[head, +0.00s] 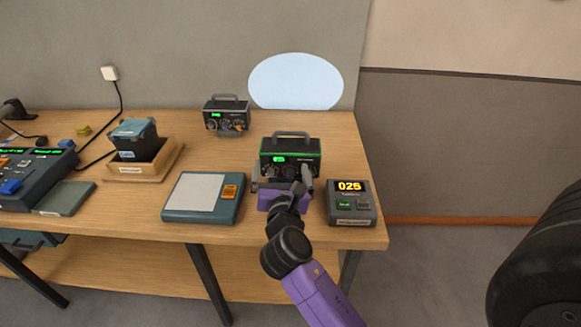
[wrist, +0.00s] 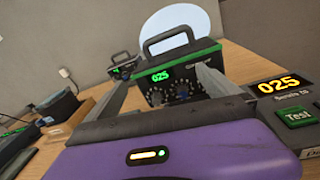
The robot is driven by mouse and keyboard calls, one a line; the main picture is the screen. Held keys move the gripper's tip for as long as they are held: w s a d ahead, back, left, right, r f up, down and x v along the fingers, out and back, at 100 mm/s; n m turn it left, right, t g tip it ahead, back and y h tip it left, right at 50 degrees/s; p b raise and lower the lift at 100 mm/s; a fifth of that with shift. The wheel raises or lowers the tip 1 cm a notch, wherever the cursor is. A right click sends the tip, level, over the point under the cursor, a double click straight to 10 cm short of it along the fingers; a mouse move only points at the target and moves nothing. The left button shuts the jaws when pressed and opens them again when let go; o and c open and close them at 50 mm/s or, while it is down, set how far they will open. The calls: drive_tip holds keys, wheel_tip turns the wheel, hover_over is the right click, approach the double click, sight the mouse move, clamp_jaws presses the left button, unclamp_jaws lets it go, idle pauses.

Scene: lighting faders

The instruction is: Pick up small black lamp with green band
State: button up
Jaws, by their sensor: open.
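The small black lamp with a green band (head: 291,150) stands upright near the right end of the wooden table. It has a grey top handle, a green-lit display and knobs on its front. It also shows in the wrist view (wrist: 178,78), ahead of my gripper. My gripper (head: 284,178) is open, with its two fingers (wrist: 165,85) pointing at the lamp's front, one towards each side. The fingers partly overlap the lamp's lower front in the head view. I cannot tell whether they touch it.
A similar black box without the green band (head: 227,118) stands behind left. A grey unit reading 025 (head: 350,203) is close right of my gripper. A teal scale-like pad (head: 203,197) lies left. A wooden tray (head: 166,165) holds a dark box. A pale oval (head: 296,82) is behind.

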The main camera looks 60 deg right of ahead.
sight(291, 138)
drive_tip(key=shift+n+g+h, duration=0.3)
drive_tip(key=shift+g+h, duration=0.3)
drive_tip(key=shift+g, duration=0.1)
drive_tip(key=d+r, duration=0.2)
drive_tip(key=d, duration=0.1)
drive_tip(key=shift+s+d+r, duration=0.2)
drive_tip(key=shift+d+r, duration=0.05)
drive_tip(key=x, duration=0.3)
drive_tip(key=p+x, duration=0.1)
drive_tip(key=x, duration=0.3)
drive_tip(key=shift+d+r, duration=0.2)
drive_tip(key=shift+d, duration=0.05)
drive_tip(key=c, duration=1.7)
drive_tip(key=shift+r, duration=0.3)
drive_tip(key=shift+c, duration=0.2)
